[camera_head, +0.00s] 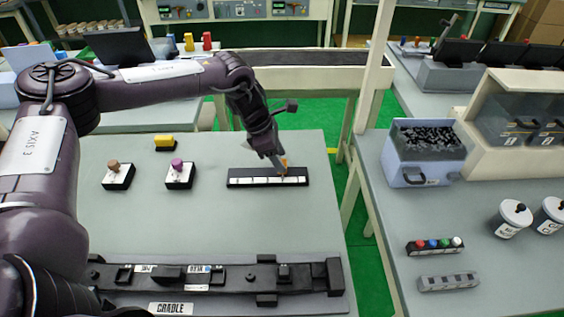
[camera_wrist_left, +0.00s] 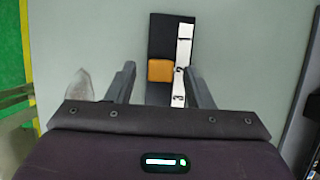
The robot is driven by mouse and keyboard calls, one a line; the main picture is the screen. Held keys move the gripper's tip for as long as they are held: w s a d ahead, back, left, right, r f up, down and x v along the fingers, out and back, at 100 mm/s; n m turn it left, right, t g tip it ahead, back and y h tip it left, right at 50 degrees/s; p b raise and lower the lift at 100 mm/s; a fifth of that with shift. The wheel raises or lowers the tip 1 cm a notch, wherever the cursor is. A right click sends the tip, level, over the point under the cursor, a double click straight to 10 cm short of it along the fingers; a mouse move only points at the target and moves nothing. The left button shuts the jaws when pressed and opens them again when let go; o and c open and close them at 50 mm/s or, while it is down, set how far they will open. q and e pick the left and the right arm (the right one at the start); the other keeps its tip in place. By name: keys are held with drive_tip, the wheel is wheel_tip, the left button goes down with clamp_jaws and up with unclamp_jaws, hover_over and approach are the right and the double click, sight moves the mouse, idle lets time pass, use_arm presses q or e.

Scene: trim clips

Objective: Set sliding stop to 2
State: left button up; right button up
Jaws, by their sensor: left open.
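The sliding stop is a small orange block (camera_wrist_left: 160,71) on a black rail with a white marked strip (camera_wrist_left: 184,45). The rail (camera_head: 238,182) lies on the grey table in the head view, and the orange stop (camera_head: 284,164) shows near its right end, partly hidden by my gripper. My left gripper (camera_head: 281,170) is above the stop. In the left wrist view my left gripper (camera_wrist_left: 158,84) is open, with one finger on each side of the orange block. I cannot tell if the fingers touch it. My right gripper is not in view.
Two knob switches, one brown (camera_head: 118,176) and one purple (camera_head: 180,174), and a yellow block (camera_head: 165,142) stand left of the rail. A black cradle fixture (camera_head: 225,277) lies along the near edge. Green floor separates this table from the right one.

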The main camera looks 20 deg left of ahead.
sight(272, 172)
use_arm(q)
drive_tip(key=shift+b+v, duration=0.35)
drive_tip(key=shift+v, duration=2.25)
